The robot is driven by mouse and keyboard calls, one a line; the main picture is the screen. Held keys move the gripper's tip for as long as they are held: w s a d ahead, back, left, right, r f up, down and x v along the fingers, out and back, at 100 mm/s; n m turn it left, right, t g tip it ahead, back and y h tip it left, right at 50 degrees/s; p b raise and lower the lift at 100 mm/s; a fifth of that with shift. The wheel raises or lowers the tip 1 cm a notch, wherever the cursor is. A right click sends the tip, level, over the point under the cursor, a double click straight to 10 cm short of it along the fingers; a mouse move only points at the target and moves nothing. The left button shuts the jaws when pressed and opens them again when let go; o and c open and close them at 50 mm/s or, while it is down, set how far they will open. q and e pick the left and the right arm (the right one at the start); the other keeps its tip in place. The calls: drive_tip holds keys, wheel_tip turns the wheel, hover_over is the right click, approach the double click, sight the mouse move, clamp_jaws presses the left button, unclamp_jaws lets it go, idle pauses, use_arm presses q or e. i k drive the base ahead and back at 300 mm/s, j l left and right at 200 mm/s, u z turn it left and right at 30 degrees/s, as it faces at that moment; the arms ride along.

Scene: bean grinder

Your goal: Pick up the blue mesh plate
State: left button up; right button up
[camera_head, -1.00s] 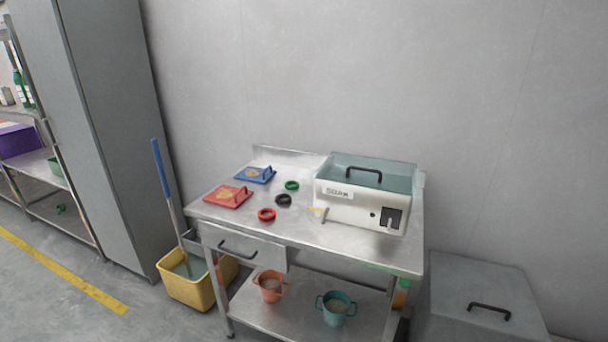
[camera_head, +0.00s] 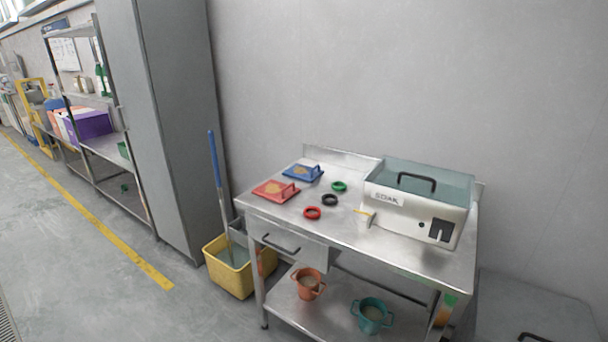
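The blue mesh plate (camera_head: 303,173) lies flat at the back left of the steel table (camera_head: 400,254). Neither of my grippers is in view.
Green (camera_head: 339,187), black (camera_head: 329,200) and red (camera_head: 312,213) rings lie right of the plates. A white soak machine (camera_head: 410,212) fills the table's right side. A yellow mop bucket (camera_head: 230,279) stands left of the table. Floor (camera_head: 110,255) further left is clear.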

sight(303, 168)
drive_tip(key=i+j+z, duration=0.4)
drive_tip(key=i, duration=0.15)
drive_tip(key=i+j+z, duration=0.4)
drive_tip(key=i+j, duration=0.05)
drive_tip(key=i, duration=0.05)
